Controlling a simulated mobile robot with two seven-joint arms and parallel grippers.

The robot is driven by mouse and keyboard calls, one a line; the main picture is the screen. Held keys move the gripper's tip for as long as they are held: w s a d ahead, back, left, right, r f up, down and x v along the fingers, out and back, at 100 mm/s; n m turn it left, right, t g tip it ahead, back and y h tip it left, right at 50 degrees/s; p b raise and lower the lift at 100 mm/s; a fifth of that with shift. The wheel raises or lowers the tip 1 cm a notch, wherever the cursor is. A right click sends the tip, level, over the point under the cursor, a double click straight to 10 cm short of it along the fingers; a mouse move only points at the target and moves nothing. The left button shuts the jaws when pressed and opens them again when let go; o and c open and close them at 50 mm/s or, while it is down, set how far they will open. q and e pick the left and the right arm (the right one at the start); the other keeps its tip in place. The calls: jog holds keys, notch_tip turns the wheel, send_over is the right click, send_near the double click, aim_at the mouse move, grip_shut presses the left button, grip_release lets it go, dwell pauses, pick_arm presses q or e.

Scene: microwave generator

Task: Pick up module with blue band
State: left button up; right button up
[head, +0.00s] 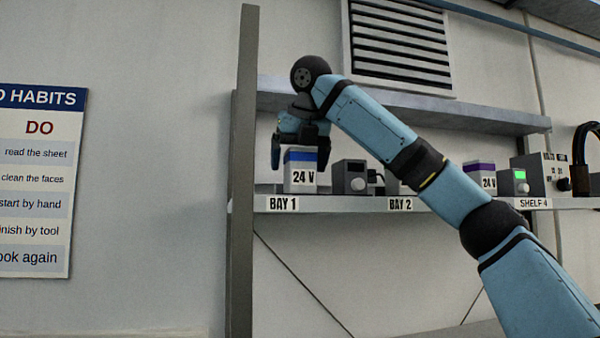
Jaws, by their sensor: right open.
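The module with the blue band (300,174) is a pale box marked 24 V. It stands upright on the shelf (340,204) above the BAY 1 label, at the left end. My right gripper (299,162) is open and points down at the module's top, with one finger at its left and the other at its right rear. I cannot tell whether the fingers touch it. My left gripper is not in view.
A grey device with a knob (349,177) stands just right of the module. A shelf post (243,170) rises close on the left. A purple-banded module (481,177) stands further right. An upper shelf (480,117) runs behind my right arm.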

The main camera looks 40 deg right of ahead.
jog(key=c, duration=1.1)
jog(key=shift+r, duration=0.15)
jog(key=shift+c, duration=0.2)
notch_tip(320, 180, up, 20)
